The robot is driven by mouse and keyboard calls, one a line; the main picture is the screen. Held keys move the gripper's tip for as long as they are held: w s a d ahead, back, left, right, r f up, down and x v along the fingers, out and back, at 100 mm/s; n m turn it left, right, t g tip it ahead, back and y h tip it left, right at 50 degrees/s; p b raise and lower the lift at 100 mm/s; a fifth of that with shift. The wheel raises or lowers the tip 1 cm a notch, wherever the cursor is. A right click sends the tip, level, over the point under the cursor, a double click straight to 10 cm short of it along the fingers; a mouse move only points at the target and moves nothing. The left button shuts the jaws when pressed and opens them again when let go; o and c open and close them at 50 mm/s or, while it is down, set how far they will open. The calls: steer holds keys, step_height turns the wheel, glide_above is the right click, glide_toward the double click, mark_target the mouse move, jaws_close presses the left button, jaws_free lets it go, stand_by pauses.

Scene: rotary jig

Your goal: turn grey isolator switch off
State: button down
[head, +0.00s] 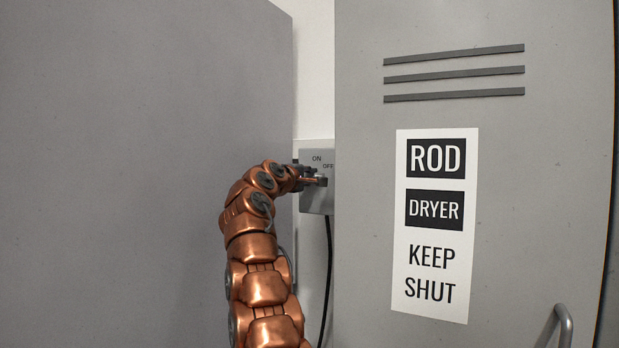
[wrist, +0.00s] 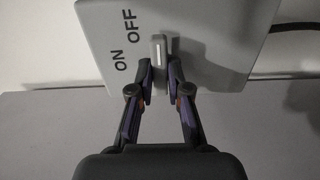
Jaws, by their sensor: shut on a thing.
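The grey isolator switch box (head: 318,200) is on the white wall between two large grey cabinets, with ON and OFF printed on its face. It fills the top of the wrist view (wrist: 205,25), where the words run sideways. Its small grey handle (wrist: 159,47) has a pale mark and stands upright in that picture, to the right of the words. I cannot tell which word it points to. My gripper (wrist: 160,66) is shut on the handle, a fingertip on each side. In the head view my gripper (head: 311,177) reaches the box from the left and partly hides the handle.
A grey cabinet (head: 130,150) stands close on the left. The rod dryer cabinet (head: 540,200), with a KEEP SHUT sign (head: 436,225) and a door handle (head: 560,325), stands on the right. The gap between them is narrow. A black cable (head: 327,275) hangs below the box.

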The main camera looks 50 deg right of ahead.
steer(key=c, duration=1.1)
jaws_free()
steer(key=shift+a, duration=0.1)
steer(key=shift+s+a+r, duration=0.2)
steer(key=shift+s+a, duration=0.2)
steer(key=shift+a, duration=0.25)
steer(key=shift+v, duration=1.15)
glide_toward(311, 175)
steer(key=v, duration=0.3)
steer(key=shift+s, duration=0.1)
steer(key=shift+a+f, duration=0.1)
steer(key=shift+f, duration=0.05)
